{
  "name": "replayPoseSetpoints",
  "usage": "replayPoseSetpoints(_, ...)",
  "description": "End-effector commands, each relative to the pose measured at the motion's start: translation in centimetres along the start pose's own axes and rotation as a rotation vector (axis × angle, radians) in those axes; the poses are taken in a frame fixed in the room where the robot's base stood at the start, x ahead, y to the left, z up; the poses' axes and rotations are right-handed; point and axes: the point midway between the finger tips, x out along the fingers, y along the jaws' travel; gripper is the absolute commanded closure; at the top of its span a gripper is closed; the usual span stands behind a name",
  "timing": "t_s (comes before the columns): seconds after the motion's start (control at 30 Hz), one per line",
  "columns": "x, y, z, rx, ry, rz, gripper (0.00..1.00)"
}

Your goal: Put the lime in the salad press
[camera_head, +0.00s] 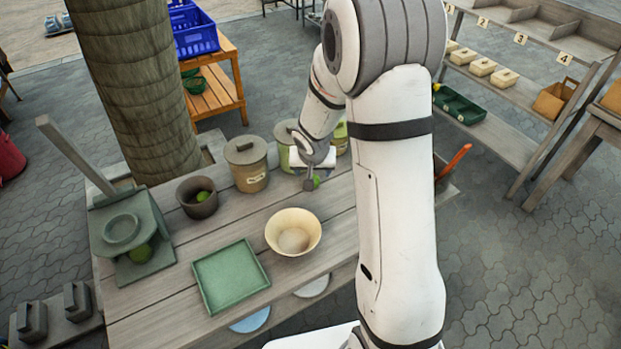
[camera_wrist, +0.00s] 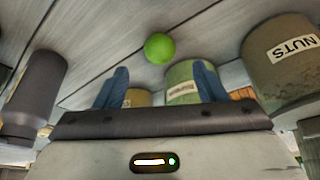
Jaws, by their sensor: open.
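A bright green lime (camera_wrist: 159,48) shows in the wrist view, just beyond the tips of my gripper (camera_wrist: 162,80). The blue fingers are apart with nothing between them. In the head view the lime (camera_head: 316,181) is a small green patch beside my gripper (camera_head: 309,184), partly hidden by it. The likely salad press is the grey-green device with a long lever (camera_head: 122,231) at the table's left end. Another green round thing (camera_head: 203,197) lies in a dark pot (camera_head: 192,208).
A cream bowl (camera_head: 293,247) and a green tray (camera_head: 208,285) stand between my gripper and the press. Lidded canisters (camera_head: 247,172) line the back edge; one marked NUTS (camera_wrist: 283,75) is close on the right in the wrist view. A tree trunk (camera_head: 135,80) rises behind.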

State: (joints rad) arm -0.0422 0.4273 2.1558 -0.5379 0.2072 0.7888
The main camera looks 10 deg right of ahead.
Motion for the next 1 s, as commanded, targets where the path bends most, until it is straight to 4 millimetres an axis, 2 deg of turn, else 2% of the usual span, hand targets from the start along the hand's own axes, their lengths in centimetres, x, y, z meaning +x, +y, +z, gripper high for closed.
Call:
replayPoseSetpoints(0.43, 6.1, 0.0, 0.5, 0.0, -0.002, 0.0, 0.36)
replayPoseSetpoints(0.73, 6.3, -0.1, 0.4, -0.001, 0.0, 0.0, 0.36)
replayPoseSetpoints(1.0, 6.3, -0.1, 0.4, -0.002, -0.001, 0.0, 0.57)
